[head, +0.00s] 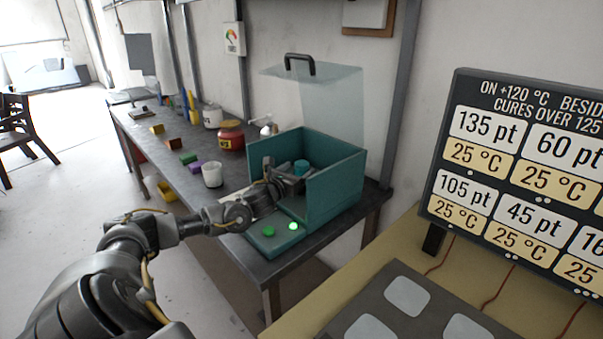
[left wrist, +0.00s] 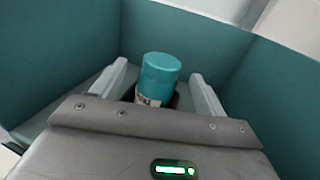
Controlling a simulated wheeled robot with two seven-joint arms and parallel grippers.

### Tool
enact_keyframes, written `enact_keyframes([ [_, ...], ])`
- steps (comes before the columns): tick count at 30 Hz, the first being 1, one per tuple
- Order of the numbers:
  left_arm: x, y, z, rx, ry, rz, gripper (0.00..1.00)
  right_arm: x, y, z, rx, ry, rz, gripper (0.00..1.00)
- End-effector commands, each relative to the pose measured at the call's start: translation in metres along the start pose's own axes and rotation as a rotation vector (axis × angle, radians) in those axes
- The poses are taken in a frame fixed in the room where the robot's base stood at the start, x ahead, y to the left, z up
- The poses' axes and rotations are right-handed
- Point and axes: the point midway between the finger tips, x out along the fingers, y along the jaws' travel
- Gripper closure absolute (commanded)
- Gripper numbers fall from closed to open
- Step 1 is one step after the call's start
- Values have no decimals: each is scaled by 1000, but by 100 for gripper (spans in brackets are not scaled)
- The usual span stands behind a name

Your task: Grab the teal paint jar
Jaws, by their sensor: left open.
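The teal paint jar (left wrist: 160,75) stands inside a teal open-fronted box (head: 336,190), with its teal lid up and part of a pale label showing. In the head view the jar's teal top (head: 301,167) shows just beyond my left gripper (head: 288,180), which reaches into the box. In the left wrist view my left gripper (left wrist: 160,90) is open, with one pale finger on each side of the jar. The fingers look apart from the jar. The jar's lower part is hidden behind the gripper body. My right gripper is not in view.
The box walls (head: 335,195) stand close around the gripper. A clear lid (head: 320,95) with a black handle is raised above. A white cup (head: 212,174), a red jar (head: 231,136) and coloured blocks (head: 188,158) sit on the dark bench to the left. A sign board (head: 520,170) stands right.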

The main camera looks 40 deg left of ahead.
Motion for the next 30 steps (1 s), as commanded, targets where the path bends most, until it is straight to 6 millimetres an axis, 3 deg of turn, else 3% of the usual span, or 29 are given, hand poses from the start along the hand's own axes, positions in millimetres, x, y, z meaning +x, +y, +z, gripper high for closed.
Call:
enact_keyframes([
  [1,9,0,6,-2,-2,1,27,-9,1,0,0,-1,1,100],
  [6,28,0,3,0,-1,1,27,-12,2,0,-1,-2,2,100],
  [15,32,0,1,1,1,-1,27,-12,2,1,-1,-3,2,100],
  [27,32,0,1,1,0,0,79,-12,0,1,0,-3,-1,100],
  [30,32,0,2,1,-2,0,87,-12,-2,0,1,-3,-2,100],
])
